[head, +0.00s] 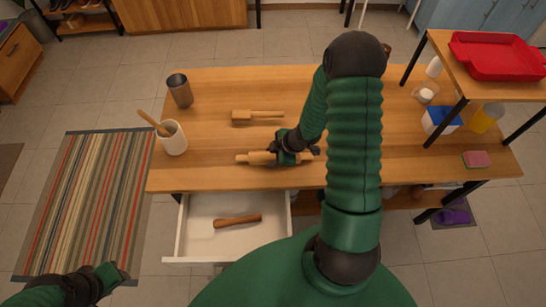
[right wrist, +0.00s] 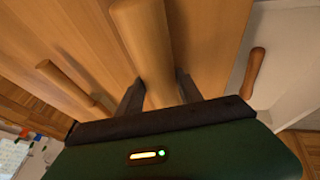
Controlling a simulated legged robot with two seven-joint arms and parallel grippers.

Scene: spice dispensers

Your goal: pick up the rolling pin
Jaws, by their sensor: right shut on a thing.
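The light wooden rolling pin (head: 262,158) lies crosswise near the front edge of the wooden table. My right gripper (head: 290,157) is over its right half and shut on it, hiding part of it. In the right wrist view the rolling pin (right wrist: 148,45) passes between the two fingers (right wrist: 160,95). I cannot tell whether it is clear of the tabletop. My left gripper (head: 112,278) is low at the left, above the floor and away from the table; its jaws are too unclear to read.
A wooden mallet (head: 257,117) lies behind the rolling pin. A white crock (head: 173,140) and a dark cup (head: 180,90) stand at the left. An open drawer (head: 187,240) below holds a brown wooden piece (head: 237,220). A raised shelf (head: 450,65) with a red tray (head: 497,56) stands right.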

